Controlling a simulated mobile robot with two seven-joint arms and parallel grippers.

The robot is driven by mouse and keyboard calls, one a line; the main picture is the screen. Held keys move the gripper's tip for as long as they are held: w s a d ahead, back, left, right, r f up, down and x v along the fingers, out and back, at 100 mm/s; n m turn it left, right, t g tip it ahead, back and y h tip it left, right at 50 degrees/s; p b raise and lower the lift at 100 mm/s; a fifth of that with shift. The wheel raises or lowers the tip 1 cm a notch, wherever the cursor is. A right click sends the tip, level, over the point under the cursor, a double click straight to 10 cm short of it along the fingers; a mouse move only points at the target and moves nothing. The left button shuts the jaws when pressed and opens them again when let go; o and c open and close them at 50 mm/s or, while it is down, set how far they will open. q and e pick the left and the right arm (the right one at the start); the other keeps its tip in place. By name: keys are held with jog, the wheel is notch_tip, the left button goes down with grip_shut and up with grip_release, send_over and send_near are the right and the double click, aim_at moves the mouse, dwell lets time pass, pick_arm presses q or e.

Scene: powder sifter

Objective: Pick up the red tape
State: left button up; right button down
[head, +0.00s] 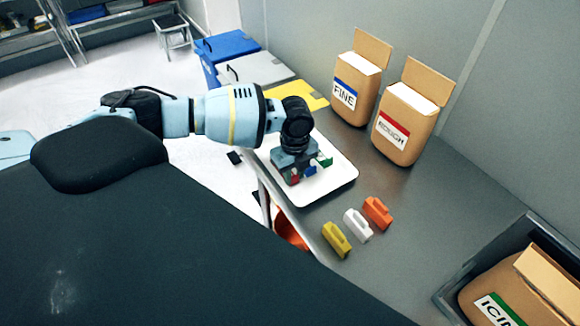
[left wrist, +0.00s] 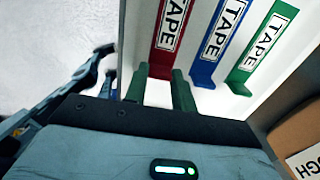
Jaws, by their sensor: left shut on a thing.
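The red tape (left wrist: 163,58) has a white TAPE label and stands in a row with a blue tape (left wrist: 205,72) and a green tape (left wrist: 243,82) on a white tray. In the head view the red tape (head: 292,178) shows only as a small patch under my left gripper (head: 296,174). In the left wrist view the green fingers of my left gripper (left wrist: 160,88) stand on both sides of the red tape's near end, shut on it. I cannot tell whether the tape is clear of the tray. My right gripper is not in view.
The white tray (head: 335,182) lies on a grey table (head: 420,210). Yellow (head: 336,239), white (head: 357,224) and orange (head: 377,212) handled pieces lie in front. FINE (head: 345,92) and ROUGH (head: 393,135) bags stand behind. Another bag sits in a dark bin (head: 450,292) at right.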

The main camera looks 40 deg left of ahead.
pick_arm(q)
notch_tip(320, 180, up, 10)
dwell(0.5)
